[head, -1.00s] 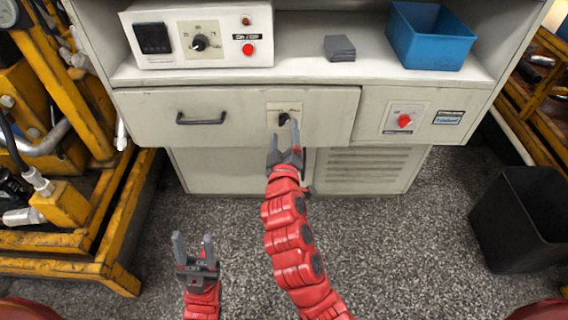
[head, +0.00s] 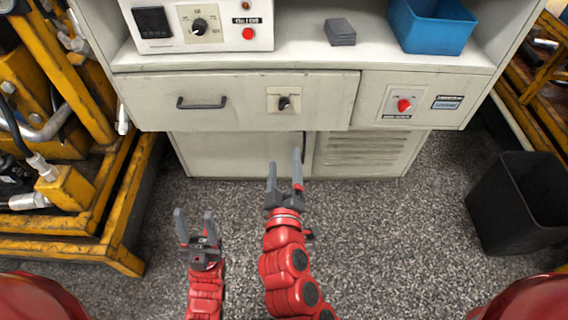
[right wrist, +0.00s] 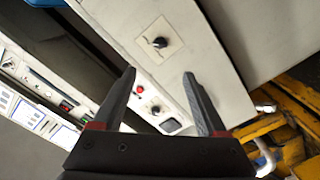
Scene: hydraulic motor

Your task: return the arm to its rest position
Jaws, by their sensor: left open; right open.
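My right gripper (head: 285,172) is open and empty, in front of the cabinet and below the drawer, apart from the black knob (head: 284,103) on the drawer front. In the right wrist view the open fingers (right wrist: 160,98) frame nothing, and the knob (right wrist: 161,42) shows beyond them. My left gripper (head: 195,226) is open and empty over the floor, to the left of the right one and lower in the picture. The red arm behind each gripper is in view.
The cabinet drawer (head: 150,92) has a black handle (head: 203,104). A red switch (head: 404,105) is to its right. A control box (head: 160,32), a blue bin (head: 432,25) and dark plates (head: 340,32) sit on the shelf. Yellow frames (head: 75,246) and a black bin (head: 520,204) flank open floor.

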